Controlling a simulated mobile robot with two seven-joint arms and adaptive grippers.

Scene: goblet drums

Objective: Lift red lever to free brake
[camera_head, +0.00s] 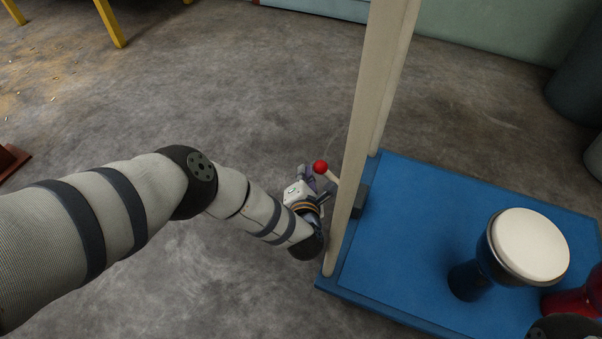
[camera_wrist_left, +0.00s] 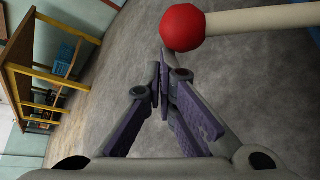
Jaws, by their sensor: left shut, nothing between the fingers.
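The red lever is a pale rod with a red ball knob (camera_head: 320,167) at its end, beside the cream post of the blue cart. In the left wrist view the red knob (camera_wrist_left: 183,27) is close, just above and beyond the fingertips, with its pale rod running off to the right. My left gripper (camera_head: 310,174) is at the knob's left in the head view. In the left wrist view my left gripper (camera_wrist_left: 163,75) has its purple-padded fingers together with nothing between them. I cannot tell whether the fingertips touch the knob. My right gripper is not clearly shown.
The cart has a blue deck (camera_head: 420,220) and a tall cream frame (camera_head: 365,130) close to my left wrist. A goblet drum with a white head (camera_head: 529,245) stands on the deck. A yellow-legged table (camera_head: 109,22) is at the back left. The grey floor between is open.

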